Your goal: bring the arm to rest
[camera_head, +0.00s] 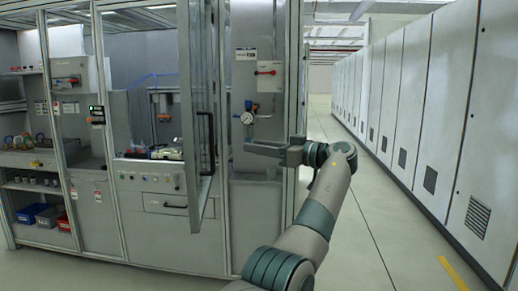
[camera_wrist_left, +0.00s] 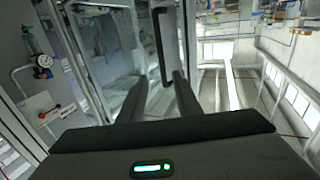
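My left gripper (camera_head: 252,147) is raised in front of the machine enclosure, with its fingers pointing left toward the open glass door (camera_head: 194,110). In the left wrist view the two fingers (camera_wrist_left: 158,84) stand apart with nothing held between them. The black door handle (camera_wrist_left: 160,45) shows beyond the fingertips, and also in the head view (camera_head: 207,142), where it is apart from the gripper. My left arm reaches up from the bottom of the head view. My right gripper is not in view.
A pressure gauge (camera_head: 247,118) and a red-handled switch (camera_head: 266,72) sit on the panel close to the gripper. Grey cabinets (camera_head: 432,110) line the right side. The floor aisle (camera_head: 375,215) between is clear. Shelves with bins (camera_head: 32,212) stand at far left.

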